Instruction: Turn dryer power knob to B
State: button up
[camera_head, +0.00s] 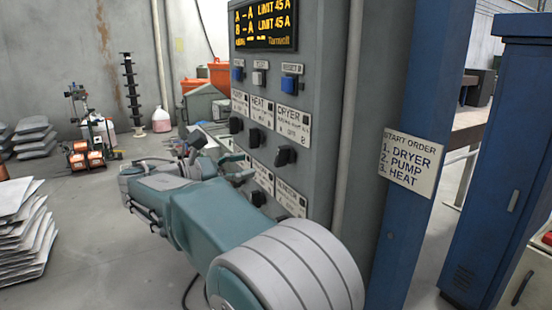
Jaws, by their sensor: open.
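The grey control panel (328,60) stands right of centre. Its DRYER label (293,120) is on the right of the upper label row, with positions lettered along its bottom. The black dryer knob (285,156) is below that label; I cannot tell which position it points to. The HEAT knob (254,137) and another black knob (236,125) are to its left. My gripper (225,160) is open in front of the panel, left of and slightly below the dryer knob, apart from it. My forearm hides part of the lower panel.
The panel's amber display (265,25) lists A and B, each with a 45 A limit. A start-order sign (411,163) reads dryer, pump, heat. A blue cabinet (505,150) stands right. Stacked sacks (25,235) are left; floor between them and my arm is mostly clear.

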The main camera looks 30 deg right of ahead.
aim_at(276, 158)
jog(key=d, duration=0.9)
jog(key=shift+w, duration=0.15)
jog(key=shift+a, duration=0.1)
grip_shut()
